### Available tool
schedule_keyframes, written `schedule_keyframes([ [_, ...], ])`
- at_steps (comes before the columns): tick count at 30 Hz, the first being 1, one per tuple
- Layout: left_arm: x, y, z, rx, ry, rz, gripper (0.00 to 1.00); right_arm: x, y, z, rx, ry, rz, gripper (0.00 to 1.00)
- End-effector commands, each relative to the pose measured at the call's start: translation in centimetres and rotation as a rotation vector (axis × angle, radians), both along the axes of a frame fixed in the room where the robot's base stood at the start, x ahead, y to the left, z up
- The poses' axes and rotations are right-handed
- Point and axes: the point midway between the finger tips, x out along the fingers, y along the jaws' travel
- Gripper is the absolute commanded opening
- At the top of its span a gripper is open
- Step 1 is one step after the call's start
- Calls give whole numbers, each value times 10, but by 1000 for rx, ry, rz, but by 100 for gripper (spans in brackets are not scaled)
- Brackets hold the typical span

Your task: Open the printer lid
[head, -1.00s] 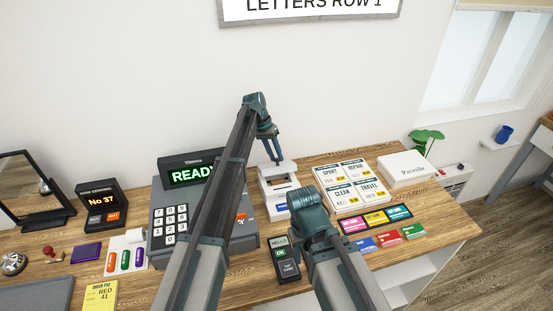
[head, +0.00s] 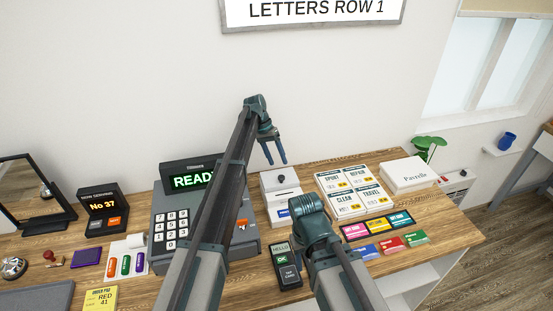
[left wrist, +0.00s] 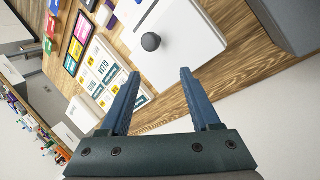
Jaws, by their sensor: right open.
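The white printer (head: 271,203) stands on the wooden counter between the cash register and the price cards. Its lid (head: 291,187) lies shut, with a dark round knob (head: 281,179) on top. In the left wrist view the lid (left wrist: 190,38) and its knob (left wrist: 150,41) show beyond my fingertips. My left gripper (head: 275,163) is open and empty above and behind the printer, touching nothing; its parted fingers (left wrist: 158,72) also show in the left wrist view. My right gripper (head: 318,239) is low, in front of the printer's right side; its own arm hides its fingers.
The cash register (head: 171,222) stands just left of the printer, partly behind my left arm. A card terminal (head: 285,265) is in front. Price cards (head: 345,190), coloured cards (head: 378,223) and a white box (head: 408,175) lie to the right. The wall is close behind.

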Motion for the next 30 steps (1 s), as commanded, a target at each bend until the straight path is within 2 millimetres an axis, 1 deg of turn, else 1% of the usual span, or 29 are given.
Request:
schedule_keyframes([
  [8, 0, 0, 1, 0, 0, 0, 63, 0, 0, 1, 0, 0, 0, 50],
  [14, 2, 3, 12, 0, 0, 0, 63, 0, 0, 11, 0, 0, -2, 50],
  [20, 7, 11, 35, 0, 0, 1, 63, 0, 0, 35, 1, 0, -6, 50],
  [30, 20, 31, 88, 0, 0, 1, 63, 0, 0, 88, 1, 2, -7, 50],
])
